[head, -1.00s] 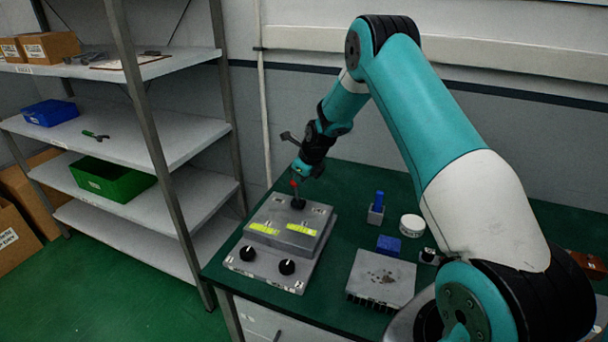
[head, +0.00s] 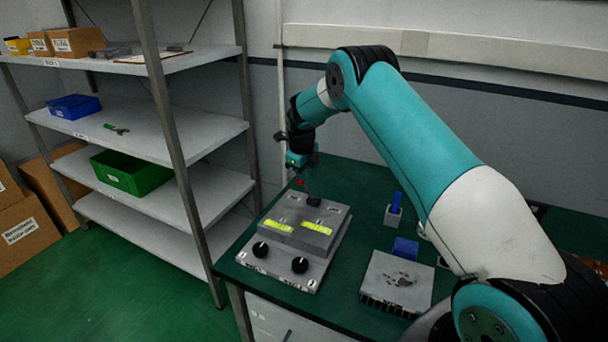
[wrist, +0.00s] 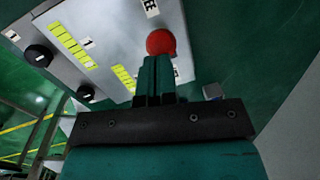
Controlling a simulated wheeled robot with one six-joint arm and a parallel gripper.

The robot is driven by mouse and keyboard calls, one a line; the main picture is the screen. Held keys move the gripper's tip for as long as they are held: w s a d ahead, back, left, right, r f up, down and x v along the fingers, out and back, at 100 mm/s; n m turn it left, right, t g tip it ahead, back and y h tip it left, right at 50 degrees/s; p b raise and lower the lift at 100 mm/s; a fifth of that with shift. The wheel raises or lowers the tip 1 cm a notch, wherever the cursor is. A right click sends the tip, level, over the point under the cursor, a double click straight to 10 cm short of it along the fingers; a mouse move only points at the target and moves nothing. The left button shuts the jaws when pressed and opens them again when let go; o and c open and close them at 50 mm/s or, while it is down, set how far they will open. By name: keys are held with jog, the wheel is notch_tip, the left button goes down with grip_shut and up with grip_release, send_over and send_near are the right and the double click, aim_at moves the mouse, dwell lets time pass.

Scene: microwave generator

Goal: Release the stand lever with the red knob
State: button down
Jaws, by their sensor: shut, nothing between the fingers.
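The red knob (head: 300,182) tops a thin lever that leans left from a black base (head: 314,201) on the back of the grey stand unit (head: 340,237). In the wrist view the red ball (wrist: 161,41) is just beyond the fingertips. My gripper (head: 297,164) is at the knob, above the back of the unit. In the wrist view my gripper (wrist: 155,60) has its fingers together, with nothing between them. The fingertips appear to overlap the knob's lower edge; I cannot tell whether they touch it. The lever's shaft is hidden there.
Two black dials (head: 260,249) are on the unit's front, with yellow-green labels behind them. A finned grey block (head: 397,277), a blue block (head: 405,247) and a small holder with a blue piece (head: 394,212) stand to the right. A metal shelf (head: 150,125) stands at left.

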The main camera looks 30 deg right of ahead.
dwell(0.3)
jog(key=s+r+b, duration=0.2)
jog(key=s+r, duration=0.1)
jog(key=r, duration=0.9)
jog(key=shift+a+r, duration=0.2)
jog(key=shift+r, duration=0.2)
